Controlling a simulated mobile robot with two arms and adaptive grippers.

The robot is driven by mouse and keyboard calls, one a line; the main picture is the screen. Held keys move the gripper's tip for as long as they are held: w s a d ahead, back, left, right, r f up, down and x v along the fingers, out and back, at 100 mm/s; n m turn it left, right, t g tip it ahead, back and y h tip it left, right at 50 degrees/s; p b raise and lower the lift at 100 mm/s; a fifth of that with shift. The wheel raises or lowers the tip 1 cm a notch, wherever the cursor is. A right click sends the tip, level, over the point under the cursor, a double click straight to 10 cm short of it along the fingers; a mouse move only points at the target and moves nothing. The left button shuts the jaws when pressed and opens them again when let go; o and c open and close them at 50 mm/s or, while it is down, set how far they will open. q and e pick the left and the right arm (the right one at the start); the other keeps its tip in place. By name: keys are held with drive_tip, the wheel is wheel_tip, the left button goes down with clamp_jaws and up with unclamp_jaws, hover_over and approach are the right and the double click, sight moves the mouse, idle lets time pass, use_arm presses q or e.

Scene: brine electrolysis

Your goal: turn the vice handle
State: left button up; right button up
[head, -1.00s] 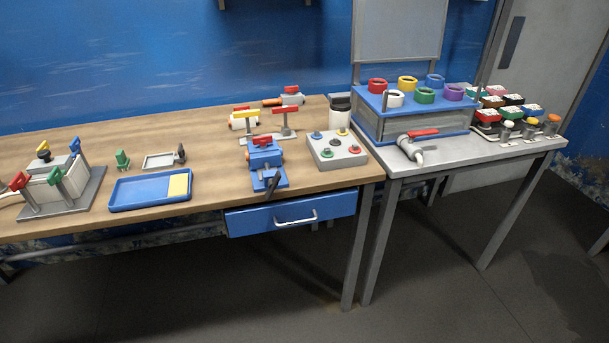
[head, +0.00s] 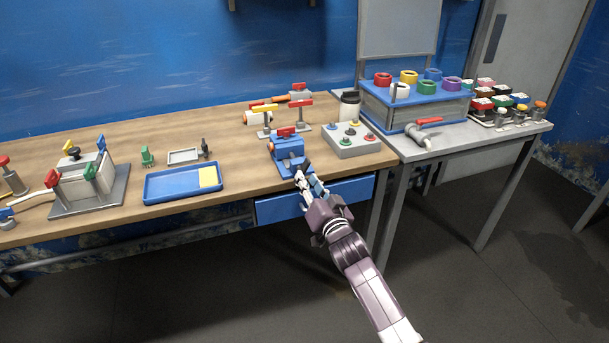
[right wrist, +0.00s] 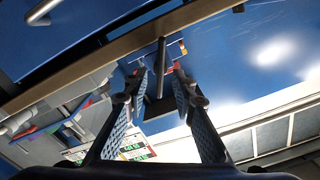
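The blue vice (head: 288,148) with a red part on top stands at the front edge of the wooden bench. My right gripper (head: 302,178) reaches up to its front from below right and covers most of the handle in the head view. In the right wrist view my right gripper (right wrist: 162,84) is open, its two fingers apart. A dark bar, which looks like the vice handle (right wrist: 161,66), stands between the fingertips with a gap on both sides. My left gripper is not in view.
A blue drawer (head: 280,208) sits under the bench, below the vice. A grey button box (head: 352,148) is close on the right, red-handled stands (head: 301,103) are behind, and a blue tray (head: 170,186) lies to the left.

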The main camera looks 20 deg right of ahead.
drive_tip(key=shift+w+a, duration=0.15)
drive_tip(key=shift+w, duration=1.5)
drive_tip(key=shift+c, duration=0.5)
clamp_jaws()
